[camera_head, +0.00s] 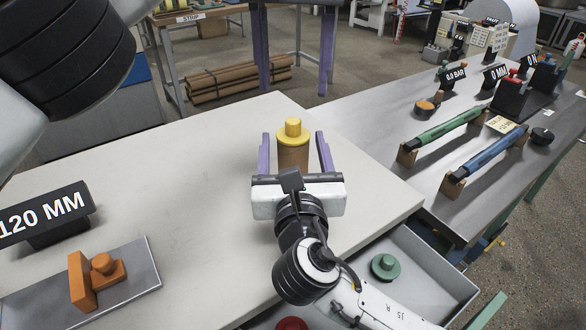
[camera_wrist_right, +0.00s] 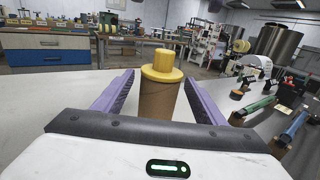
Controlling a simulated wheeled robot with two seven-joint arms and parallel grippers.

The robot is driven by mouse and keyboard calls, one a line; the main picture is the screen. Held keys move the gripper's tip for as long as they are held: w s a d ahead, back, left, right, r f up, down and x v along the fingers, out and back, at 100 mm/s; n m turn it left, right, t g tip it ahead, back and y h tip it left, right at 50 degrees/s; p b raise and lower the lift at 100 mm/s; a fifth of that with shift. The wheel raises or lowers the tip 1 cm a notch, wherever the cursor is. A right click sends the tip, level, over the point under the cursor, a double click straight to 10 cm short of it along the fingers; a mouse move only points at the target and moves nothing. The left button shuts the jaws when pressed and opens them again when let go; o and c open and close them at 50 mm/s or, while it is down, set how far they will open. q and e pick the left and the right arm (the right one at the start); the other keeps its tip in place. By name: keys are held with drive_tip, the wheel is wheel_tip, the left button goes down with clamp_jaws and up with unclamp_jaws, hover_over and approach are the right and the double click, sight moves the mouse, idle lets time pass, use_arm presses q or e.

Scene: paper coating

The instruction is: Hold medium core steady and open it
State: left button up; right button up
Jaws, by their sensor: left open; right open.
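The medium core appears to be the brown tube (camera_head: 293,155) with a yellow knobbed cap (camera_head: 293,133). It stands upright on the pale worktop, cap on. It also shows in the right wrist view (camera_wrist_right: 158,100). My right gripper (camera_head: 293,134) is open, with one purple finger on each side of the tube; I cannot tell whether either touches it. The tube's lower part is hidden behind the gripper body. My left gripper (camera_head: 295,80) is open and empty, its two purple fingers pointing down above and beyond the core; its body is cut off by the top edge.
A "120 MM" sign (camera_head: 45,212) and an orange block with a knob (camera_head: 95,275) on a metal plate (camera_head: 145,265) are at left. An open drawer (camera_head: 440,270) holds a green knobbed cap (camera_head: 385,266). Green (camera_head: 450,127) and blue (camera_head: 487,155) tools lie right. The left-centre worktop is clear.

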sight(293, 120)
drive_tip(key=w, duration=0.4)
drive_tip(key=shift+w+a, duration=0.2)
drive_tip(key=shift+w, duration=0.05)
drive_tip(key=c, duration=1.5)
use_arm(q)
drive_tip(key=c, duration=0.5)
use_arm(e)
drive_tip(key=shift+c, duration=0.5)
use_arm(q)
drive_tip(key=shift+s+r+t, duration=1.7)
drive_tip(key=shift+s+r, duration=0.25)
drive_tip(key=shift+r, duration=0.35)
drive_tip(key=shift+n, duration=0.3)
drive_tip(key=x, duration=1.2)
